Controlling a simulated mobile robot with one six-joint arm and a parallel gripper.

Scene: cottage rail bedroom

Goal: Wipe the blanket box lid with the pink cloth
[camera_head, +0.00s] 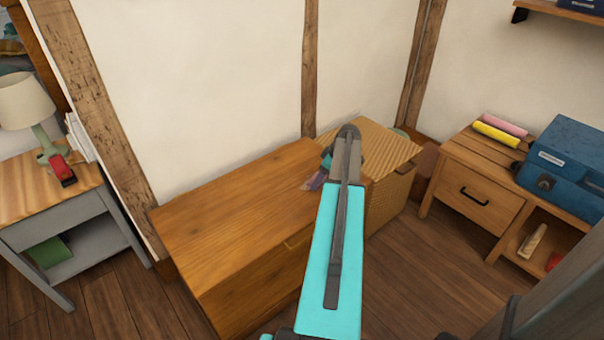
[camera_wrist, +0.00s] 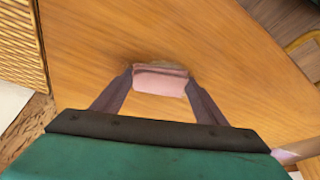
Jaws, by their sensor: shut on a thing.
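The blanket box (camera_head: 225,225) is a long wooden chest against the wall, with its lid shut. Its plain lid (camera_wrist: 225,55) fills most of the wrist view. My gripper (camera_wrist: 160,80) is over the lid, near its right end in the head view, and is shut on the pink cloth (camera_wrist: 160,81). The cloth is a small folded pad between the fingertips, against or just above the lid; I cannot tell if it touches. In the head view my arm hides most of the gripper, and only a bit of pink-purple (camera_head: 315,181) shows beside it.
A wicker hamper (camera_head: 385,155) stands right beyond the box. A nightstand (camera_head: 45,200) with a lamp (camera_head: 28,100) is at left. At right a wooden cabinet (camera_head: 480,200) holds a blue case (camera_head: 565,160) and pink and yellow rolls (camera_head: 497,133). Most of the lid is clear.

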